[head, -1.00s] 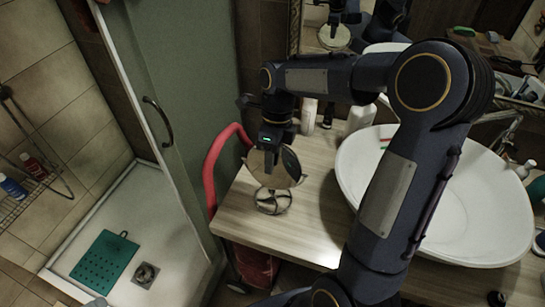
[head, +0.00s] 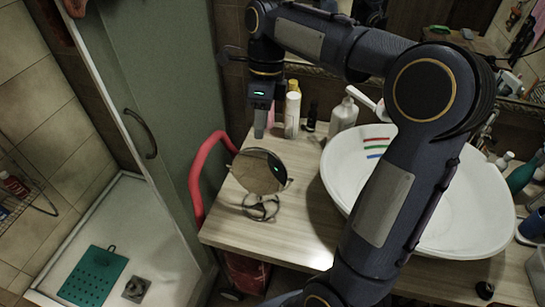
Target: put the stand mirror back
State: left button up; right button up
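The stand mirror (head: 258,172), a round tilted disc on a wire-like stand (head: 261,207), is on the left part of the wooden counter. It stands by itself, with nothing holding it. My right gripper (head: 261,128) points down over the counter behind the mirror, apart from it. Its fingers show edge-on, so I cannot see the gap between them; nothing shows held in it. My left gripper is not in view.
Bottles (head: 292,112) and a white pump bottle (head: 343,116) stand at the counter's back. The white basin (head: 450,225) is to the right. A red curved tube (head: 196,180) and the shower door (head: 165,90) are left. The counter front (head: 290,240) is clear.

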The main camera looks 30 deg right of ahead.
jog(key=s+a+f+n+t, duration=0.3)
jog(key=s+n, duration=0.6)
jog(key=n, duration=0.3)
jog(key=s+a+f+n+t+y, duration=0.1)
jog(key=s+a+f+n+t, duration=0.2)
jog(key=s+n, duration=0.6)
jog(key=shift+s+a+f+n+t+y, duration=0.25)
jog(key=shift+f+n+t, duration=0.4)
jog(key=shift+n, duration=1.25)
jog(key=shift+d, duration=0.1)
